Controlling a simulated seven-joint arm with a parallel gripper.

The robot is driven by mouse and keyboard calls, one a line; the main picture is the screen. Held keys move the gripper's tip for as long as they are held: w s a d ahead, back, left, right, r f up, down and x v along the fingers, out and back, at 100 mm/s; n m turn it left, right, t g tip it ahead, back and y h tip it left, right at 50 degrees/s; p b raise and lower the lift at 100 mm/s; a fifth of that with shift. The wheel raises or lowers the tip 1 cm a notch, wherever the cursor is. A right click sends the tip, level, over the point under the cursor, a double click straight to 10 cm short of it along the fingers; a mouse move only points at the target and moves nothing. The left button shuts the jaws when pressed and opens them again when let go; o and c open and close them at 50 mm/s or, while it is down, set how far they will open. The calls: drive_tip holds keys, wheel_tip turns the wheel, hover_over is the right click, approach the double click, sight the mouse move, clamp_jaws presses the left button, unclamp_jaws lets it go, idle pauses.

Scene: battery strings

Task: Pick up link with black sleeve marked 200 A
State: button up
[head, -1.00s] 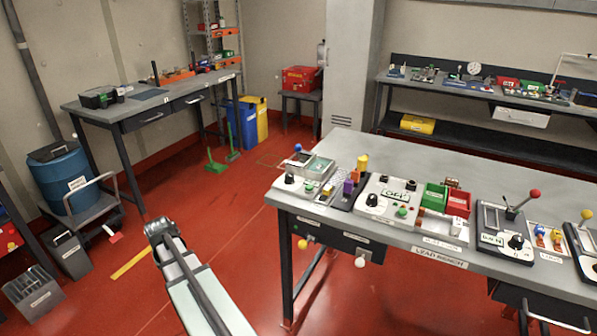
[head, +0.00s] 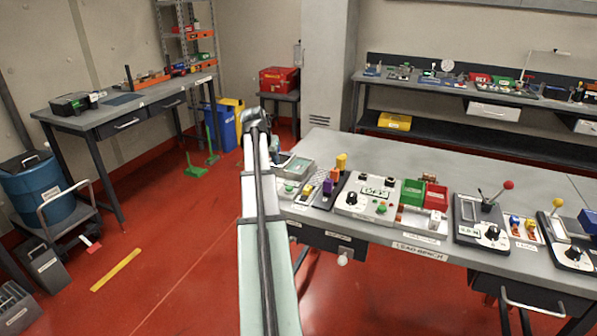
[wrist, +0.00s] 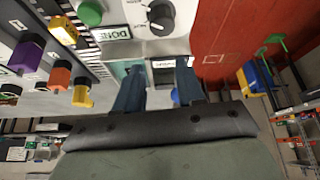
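I cannot pick out a link with a black sleeve marked 200 A in either view; lettering on the small parts is too small to read. In the wrist view, a purple piece (wrist: 27,55), an orange piece (wrist: 61,76) and yellow pieces (wrist: 82,96) stand at the left on a dark strip. In the head view the purple piece (head: 328,187) and a yellow piece (head: 341,161) stand at the bench's left end.
A panel in the wrist view has a green button (wrist: 90,13), a black knob (wrist: 160,17) and a "DONE" label (wrist: 112,33). Green and red bins (head: 412,193) and lever devices (head: 490,200) crowd the bench. Its back strip (head: 450,163) is clear. Red floor lies left.

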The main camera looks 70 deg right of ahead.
sight(298, 167)
drive_tip(key=s+d+r+m, duration=0.2)
drive_tip(key=s+d+r, duration=0.2)
drive_tip(key=s+d, duration=0.15)
drive_tip(key=shift+h, duration=0.3)
drive_tip(key=x, duration=1.3)
drive_tip(key=shift+s+a+f, duration=0.2)
drive_tip(key=shift+s+a, duration=0.15)
drive_tip(key=shift+s, duration=0.05)
clamp_jaws()
